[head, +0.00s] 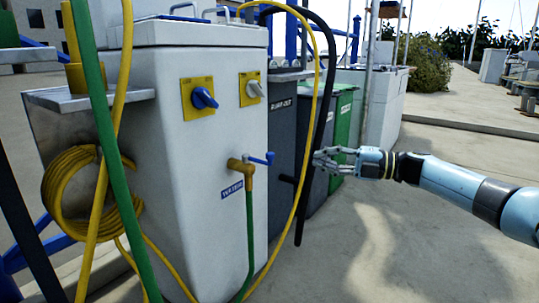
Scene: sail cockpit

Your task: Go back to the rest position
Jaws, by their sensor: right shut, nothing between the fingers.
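My right gripper (334,160) is on a pale blue arm that comes in from the right edge. It is shut and empty, in front of the dark and green bins in the picture. It points left, toward a white service pedestal (230,130). The brass tap (240,165) with a blue lever lies left of the gripper, with a gap between them. My left gripper is not in the head view.
The pedestal has a blue knob (204,98) and a grey knob (253,89). A yellow hose (55,195) hangs coiled at left. A black hose (325,100) hangs near the gripper. A green bin (342,117) stands behind. Concrete ground (420,260) at the lower right is clear.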

